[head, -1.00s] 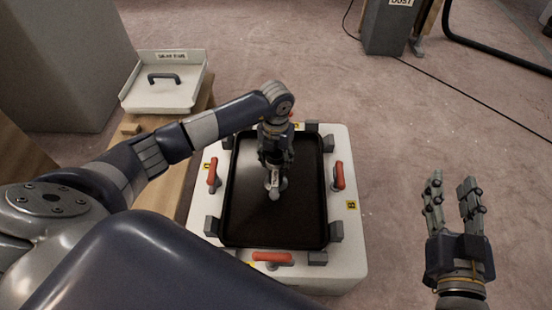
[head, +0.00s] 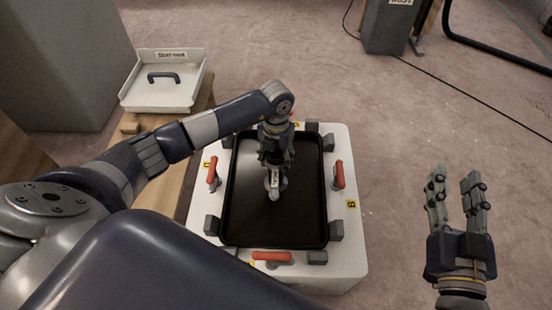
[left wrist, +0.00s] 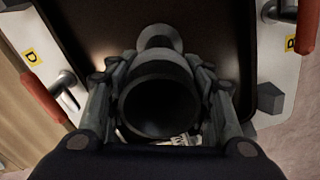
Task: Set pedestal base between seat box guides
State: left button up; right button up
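The pedestal base (head: 300,215) is a black rectangular plate with a raised rim and a grey central post. It lies over the white seat box (head: 345,265), inside a ring of grey guide blocks (head: 336,230). I cannot tell whether it rests fully flat. My left gripper (head: 274,180) is above the plate's middle, pointing down. In the left wrist view its fingers close on both sides of the hollow round post (left wrist: 160,104). My right gripper (head: 457,190) is open and empty, right of the seat box.
Red-handled clamps (head: 339,175) stand around the seat box edges. A white tray with a dark handle (head: 130,97) sits on a wooden bench at the left. A grey bin (head: 388,28) and a cable are at the back.

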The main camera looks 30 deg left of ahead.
pick_arm(q)
jog(key=o, duration=0.3)
jog(key=shift+r, duration=0.1)
jog(key=shift+o, duration=0.2)
notch_tip(320, 180, up, 12)
dwell(0.7)
